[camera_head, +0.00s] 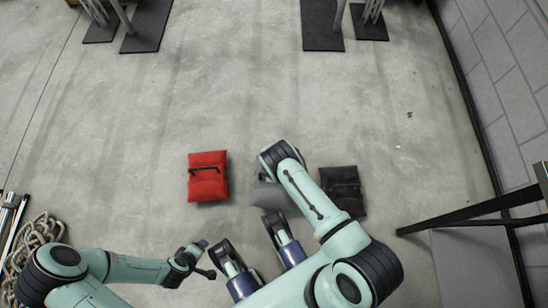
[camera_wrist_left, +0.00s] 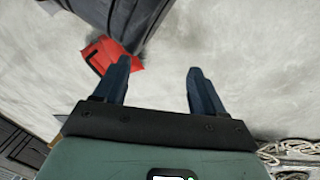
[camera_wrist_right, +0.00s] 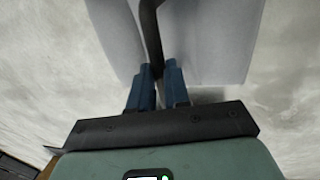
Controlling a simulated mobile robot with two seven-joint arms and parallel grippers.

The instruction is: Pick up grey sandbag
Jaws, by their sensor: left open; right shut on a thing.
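The grey sandbag (camera_head: 268,196) is on the floor side of my right arm in the head view, between a red and a black sandbag, partly covered by that arm. In the right wrist view the grey sandbag (camera_wrist_right: 220,45) fills the top, with a dark strap running down its middle. My right gripper (camera_wrist_right: 160,70) is shut on this strap. It is hidden behind the arm in the head view. Whether the bag touches the floor is unclear. My left gripper (camera_wrist_left: 158,72) is open and empty; it also shows low in the head view (camera_head: 206,259).
The red sandbag (camera_head: 208,180) lies left of the grey one, and the black sandbag (camera_head: 343,190) lies close on its right. Coiled rope (camera_head: 38,235) is at lower left. A dark metal frame (camera_head: 470,212) and block wall (camera_head: 500,70) bound the right.

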